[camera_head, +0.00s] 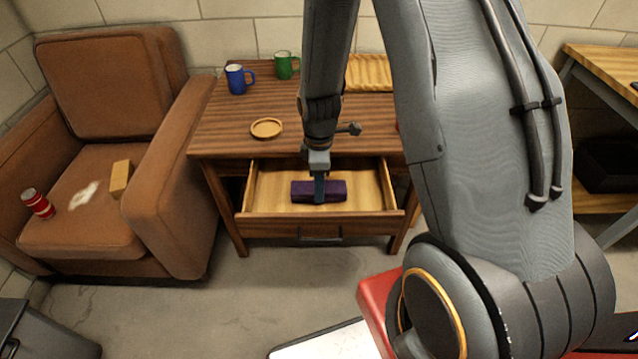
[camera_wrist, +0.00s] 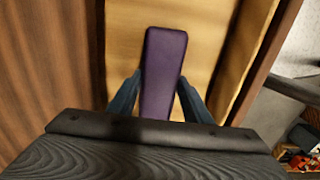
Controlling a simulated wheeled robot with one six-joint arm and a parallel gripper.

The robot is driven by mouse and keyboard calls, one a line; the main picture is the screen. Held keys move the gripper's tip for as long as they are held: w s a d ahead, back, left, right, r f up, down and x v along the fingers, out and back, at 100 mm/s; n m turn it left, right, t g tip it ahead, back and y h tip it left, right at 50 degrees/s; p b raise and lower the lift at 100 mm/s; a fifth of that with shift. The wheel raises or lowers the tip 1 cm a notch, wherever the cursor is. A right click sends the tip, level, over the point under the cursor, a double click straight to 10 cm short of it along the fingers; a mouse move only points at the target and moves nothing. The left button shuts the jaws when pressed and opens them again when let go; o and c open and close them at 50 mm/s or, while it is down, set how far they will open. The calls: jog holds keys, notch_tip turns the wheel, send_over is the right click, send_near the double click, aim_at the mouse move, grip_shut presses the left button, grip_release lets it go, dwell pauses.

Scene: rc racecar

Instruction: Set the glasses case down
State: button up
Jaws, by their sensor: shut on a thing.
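The glasses case (camera_head: 334,191) is a dark purple box inside the open drawer (camera_head: 257,190) of the wooden table. In the wrist view the glasses case (camera_wrist: 162,70) lies lengthwise between my two fingers. My gripper (camera_head: 319,189) points down into the drawer and is shut on the case near its middle. In the wrist view my gripper (camera_wrist: 157,100) has one finger on each side of the case. The case looks level and low over the drawer floor; I cannot tell whether it touches it.
The table (camera_head: 220,120) holds a blue mug (camera_head: 237,79), a green mug (camera_head: 286,65), a round wooden coaster (camera_head: 266,128) and a wooden tray (camera_head: 370,73). A brown armchair (camera_head: 100,90) at left holds a red can (camera_head: 38,203) and a tan block (camera_head: 120,178). The drawer has free floor around the case.

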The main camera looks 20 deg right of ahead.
jog(key=o, duration=1.1)
jog(key=shift+f, duration=0.1)
notch_tip(320, 180, up, 12)
jog(key=p, duration=0.1)
jog(key=s+d+r+m, duration=0.1)
jog(key=s+r+m, duration=0.3)
jog(key=s+m, duration=0.1)
jog(key=s+d+r+m, duration=0.1)
jog(key=s+r+m, duration=0.3)
jog(key=s+m, duration=0.1)
jog(key=s+d+r+m, duration=0.1)
jog(key=s+r+m, duration=0.3)
jog(key=s+m, duration=0.2)
jog(key=shift+s+d+r, duration=0.1)
jog(key=shift+s+r, duration=0.15)
jog(key=shift+s, duration=0.35)
